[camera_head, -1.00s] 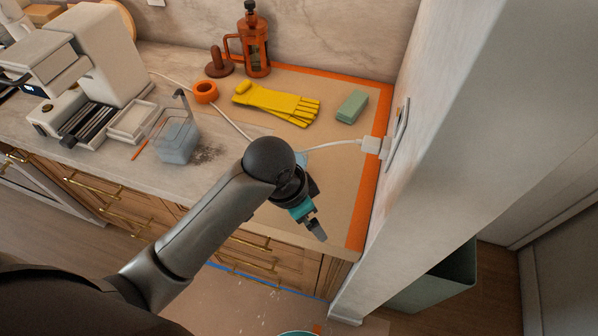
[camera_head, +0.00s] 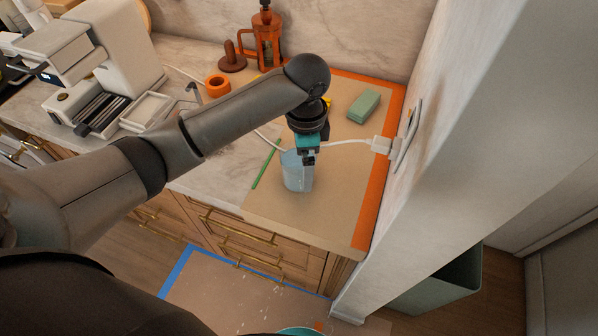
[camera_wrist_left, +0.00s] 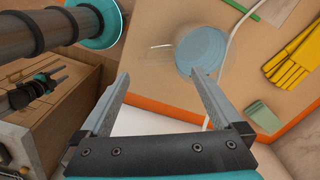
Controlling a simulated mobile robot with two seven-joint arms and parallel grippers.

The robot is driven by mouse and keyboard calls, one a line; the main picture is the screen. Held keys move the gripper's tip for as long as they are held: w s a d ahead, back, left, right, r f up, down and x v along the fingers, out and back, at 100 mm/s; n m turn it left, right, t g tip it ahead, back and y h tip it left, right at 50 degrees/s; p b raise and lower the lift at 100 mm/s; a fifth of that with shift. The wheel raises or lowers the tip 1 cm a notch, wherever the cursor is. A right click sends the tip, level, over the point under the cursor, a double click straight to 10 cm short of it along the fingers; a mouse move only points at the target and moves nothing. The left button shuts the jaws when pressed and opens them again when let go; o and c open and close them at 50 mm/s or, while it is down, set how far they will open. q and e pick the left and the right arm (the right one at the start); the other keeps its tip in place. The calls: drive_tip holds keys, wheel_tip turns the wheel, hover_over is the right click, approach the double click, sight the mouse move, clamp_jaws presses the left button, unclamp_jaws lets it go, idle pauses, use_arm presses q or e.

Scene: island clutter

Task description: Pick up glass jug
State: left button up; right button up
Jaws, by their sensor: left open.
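A pale blue, see-through vessel, seemingly the glass jug (camera_head: 296,174), stands upright on the counter's tan covering. My left gripper (camera_head: 309,158) is at its upper right side; my arm comes over from the left. In the left wrist view the jug (camera_wrist_left: 201,52) lies ahead of the open fingers of my left gripper (camera_wrist_left: 158,85), which are spread with nothing between them. I cannot tell whether a finger touches the jug. A dark arm with teal parts, probably my right gripper (camera_wrist_left: 42,88), shows at the left there; its jaws are unclear.
A green sponge (camera_head: 364,106) lies right of the jug, near a white plug (camera_head: 384,146) and its cable. A green strip (camera_head: 264,168) lies to the left. A brown French press (camera_head: 267,42) stands behind. The wall closes the right side. My arm hides most of the yellow glove.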

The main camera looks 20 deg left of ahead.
sight(302, 193)
use_arm(q)
wheel_tip(302, 193, down, 6)
drive_tip(key=shift+f, duration=0.15)
drive_tip(key=shift+s+a+f, duration=0.1)
drive_tip(key=shift+s+f, duration=0.05)
drive_tip(key=shift+f, duration=1.15)
drive_tip(key=shift+s+a+f, duration=0.1)
drive_tip(key=shift+s+f, duration=0.05)
drive_tip(key=shift+f, duration=1.15)
clamp_jaws()
drive_tip(key=shift+w+r, duration=0.1)
